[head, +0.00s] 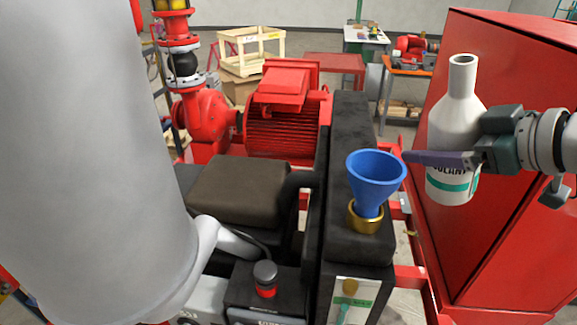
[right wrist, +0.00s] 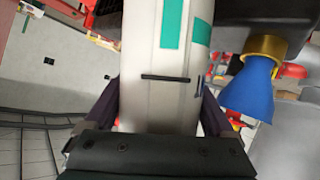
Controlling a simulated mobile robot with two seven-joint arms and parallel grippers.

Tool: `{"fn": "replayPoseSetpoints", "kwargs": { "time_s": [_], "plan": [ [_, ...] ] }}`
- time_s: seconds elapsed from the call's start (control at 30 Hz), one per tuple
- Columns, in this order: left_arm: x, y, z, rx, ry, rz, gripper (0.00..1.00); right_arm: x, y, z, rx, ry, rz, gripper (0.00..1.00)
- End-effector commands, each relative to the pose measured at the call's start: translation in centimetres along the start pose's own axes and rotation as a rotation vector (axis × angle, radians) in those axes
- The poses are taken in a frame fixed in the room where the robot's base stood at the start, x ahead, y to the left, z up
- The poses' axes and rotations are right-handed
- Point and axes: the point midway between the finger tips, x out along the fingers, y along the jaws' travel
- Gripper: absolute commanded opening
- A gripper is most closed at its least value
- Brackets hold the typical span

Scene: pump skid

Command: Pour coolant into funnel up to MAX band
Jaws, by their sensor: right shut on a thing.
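The white coolant bottle (head: 455,125) with a green band and an open neck stands upright in the air at the right of the head view. My right gripper (head: 440,158) is shut on it; the bottle also fills the middle of the right wrist view (right wrist: 165,90) between the two fingers. The blue funnel (head: 376,176) sits in a brass filler neck (head: 366,217) on top of the black radiator tank (head: 350,130), left of the bottle and apart from it. A sight window (head: 352,303) shows on the tank's front, small and partly cut off. My left gripper is not in view.
A red cabinet (head: 500,210) stands close to the right, behind the bottle. A black engine with a brown cover (head: 240,190) lies left of the tank. A red motor (head: 285,110) and pump (head: 205,115) are farther back.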

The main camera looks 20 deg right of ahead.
Motion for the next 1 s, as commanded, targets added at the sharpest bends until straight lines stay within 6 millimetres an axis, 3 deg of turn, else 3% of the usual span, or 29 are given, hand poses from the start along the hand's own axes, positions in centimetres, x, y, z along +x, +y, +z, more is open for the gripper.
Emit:
{"fn": "replayPoseSetpoints", "kwargs": {
  "time_s": [0.07,0.43,0.73,1.0],
  "plan": [
    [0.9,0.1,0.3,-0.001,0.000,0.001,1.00,0.1,0.1,0.2,0.036,0.021,-0.019,0.17],
    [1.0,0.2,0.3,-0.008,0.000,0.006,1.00,0.0,0.1,-0.1,0.075,0.037,-0.032,0.17],
    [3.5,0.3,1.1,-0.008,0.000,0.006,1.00,0.3,-0.5,0.0,0.218,0.099,-0.094,0.17],
    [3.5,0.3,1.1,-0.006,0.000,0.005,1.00,0.1,-0.5,-0.4,0.252,0.112,-0.106,0.17]
  ]
}}
